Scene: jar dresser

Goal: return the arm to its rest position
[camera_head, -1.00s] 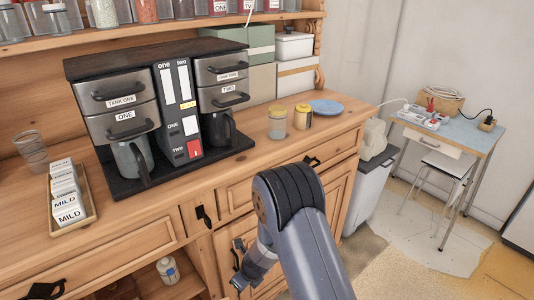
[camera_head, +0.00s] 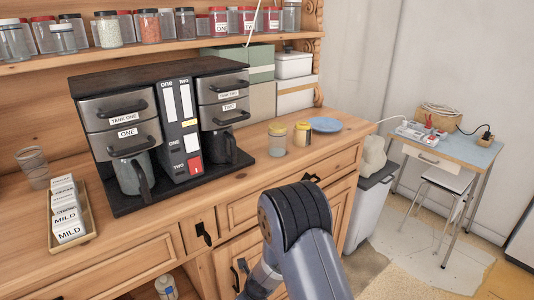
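My arm (camera_head: 300,225) shows at the bottom centre in the head camera view, bent in front of the wooden dresser. Its grey-blue links reach down out of the frame. A lower link (camera_head: 262,280) angles down to the left beside the dresser front. The fingers of my gripper do not show, so I cannot see whether anything is held.
The dresser top (camera_head: 250,178) carries a double coffee machine (camera_head: 165,125), two yellow-lidded jars (camera_head: 277,140) (camera_head: 302,135), a blue plate (camera_head: 324,125) and a box of sachets (camera_head: 70,215). A white bin (camera_head: 368,207) and a small table (camera_head: 455,152) stand to the right. Floor shows at lower right.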

